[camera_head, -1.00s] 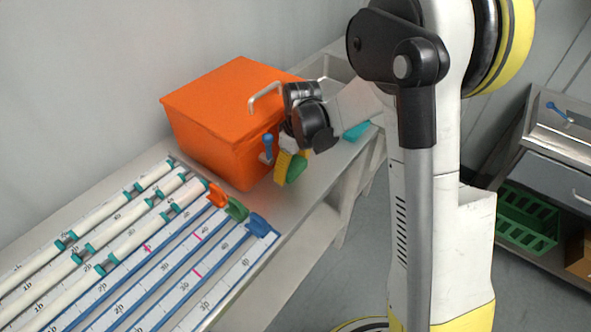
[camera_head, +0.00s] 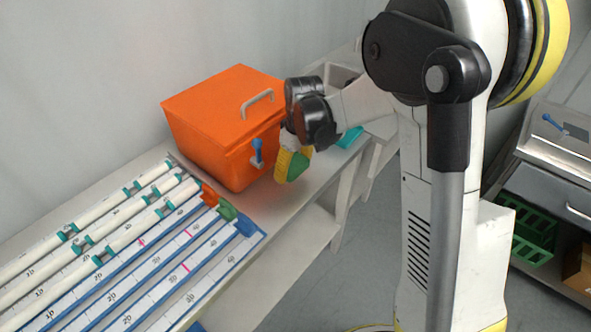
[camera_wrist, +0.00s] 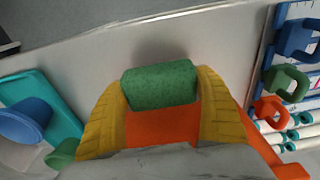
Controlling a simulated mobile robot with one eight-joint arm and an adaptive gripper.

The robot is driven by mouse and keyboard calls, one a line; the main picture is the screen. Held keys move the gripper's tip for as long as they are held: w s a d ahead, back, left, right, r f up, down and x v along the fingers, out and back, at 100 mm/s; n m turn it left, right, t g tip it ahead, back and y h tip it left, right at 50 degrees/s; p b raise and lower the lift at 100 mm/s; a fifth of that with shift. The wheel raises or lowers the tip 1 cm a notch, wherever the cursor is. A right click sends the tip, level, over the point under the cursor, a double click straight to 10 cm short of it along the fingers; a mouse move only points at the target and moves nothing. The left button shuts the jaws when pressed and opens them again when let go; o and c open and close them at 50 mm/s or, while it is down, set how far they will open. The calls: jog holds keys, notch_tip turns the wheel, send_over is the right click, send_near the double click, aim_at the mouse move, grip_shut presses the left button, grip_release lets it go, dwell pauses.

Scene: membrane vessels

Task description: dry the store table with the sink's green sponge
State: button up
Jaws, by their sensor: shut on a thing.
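My gripper (camera_head: 293,164) has yellow fingers, and it is shut on the green sponge (camera_wrist: 160,85). The sponge is a green block clamped between the two fingertips in the wrist view. It also shows in the head view (camera_head: 299,165), partly covered by a finger. The store table (camera_head: 268,205) is a long pale grey top along the wall. My gripper is low over a bare strip near its front edge, in front of the orange box. I cannot tell whether the sponge touches the table. No wet patch stands out.
An orange lidded box (camera_head: 205,135) with a blue latch stands close behind my gripper. White tubes (camera_head: 105,215) and labelled strips with clips (camera_head: 190,270) lie to the left. A teal tray (camera_wrist: 45,100) holding a blue cup (camera_wrist: 24,120) lies on the other side.

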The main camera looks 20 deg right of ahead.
aim_at(293, 163)
jog(key=shift+r+p, duration=1)
jog(key=shift+r, duration=0.7)
